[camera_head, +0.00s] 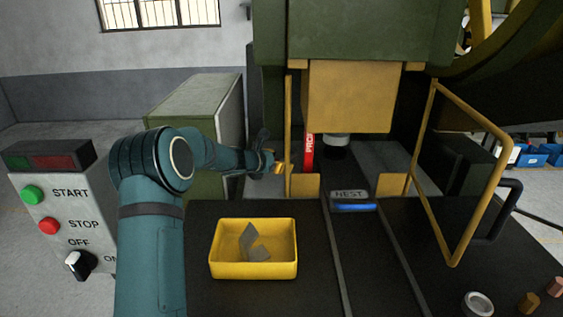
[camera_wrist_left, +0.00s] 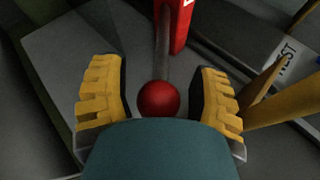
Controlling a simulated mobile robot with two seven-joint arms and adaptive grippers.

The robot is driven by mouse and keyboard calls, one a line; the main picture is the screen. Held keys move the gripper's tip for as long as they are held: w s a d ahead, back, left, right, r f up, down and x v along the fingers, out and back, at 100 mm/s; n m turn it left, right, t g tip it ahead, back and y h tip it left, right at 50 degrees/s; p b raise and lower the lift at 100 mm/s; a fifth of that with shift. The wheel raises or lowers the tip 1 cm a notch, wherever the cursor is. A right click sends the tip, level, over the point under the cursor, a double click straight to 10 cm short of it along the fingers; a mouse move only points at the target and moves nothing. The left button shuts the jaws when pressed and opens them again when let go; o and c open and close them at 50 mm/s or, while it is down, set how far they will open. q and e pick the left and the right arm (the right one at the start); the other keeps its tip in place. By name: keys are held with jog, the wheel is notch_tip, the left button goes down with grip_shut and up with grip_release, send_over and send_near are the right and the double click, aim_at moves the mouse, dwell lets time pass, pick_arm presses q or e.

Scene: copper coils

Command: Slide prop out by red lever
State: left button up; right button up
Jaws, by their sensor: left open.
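The red prop (camera_head: 308,155), with white lettering, stands upright under the left side of the press's yellow block. My left gripper (camera_head: 278,164) is left of the prop in the head view. In the left wrist view its yellow fingers are open, one on each side of the knob, with gaps on both sides. The knob is hidden in the head view. My right gripper is not in view.
A yellow guard frame post (camera_head: 288,120) stands between my left gripper and the prop. A yellow tray (camera_head: 253,269) with grey pieces sits in front. The NEST block (camera_head: 350,195) is right of the prop. A control box (camera_head: 62,215) stands at left.

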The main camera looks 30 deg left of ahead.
pick_arm(q)
jog(key=shift+w+d+f, duration=0.15)
jog(key=shift+w+f, duration=0.05)
jog(key=shift+w, duration=0.3)
grip_shut()
jog(key=shift+s+a, duration=0.45)
jog(key=shift+a, duration=0.35)
jog(key=shift+s+a, duration=0.45)
jog(key=shift+a, duration=0.3)
jog(key=shift+s+a, duration=0.45)
jog(key=shift+a, duration=0.35)
grip_release()
jog(key=shift+s+a, duration=0.15)
jog(key=shift+s, duration=0.1)
jog(key=shift+w, duration=0.15)
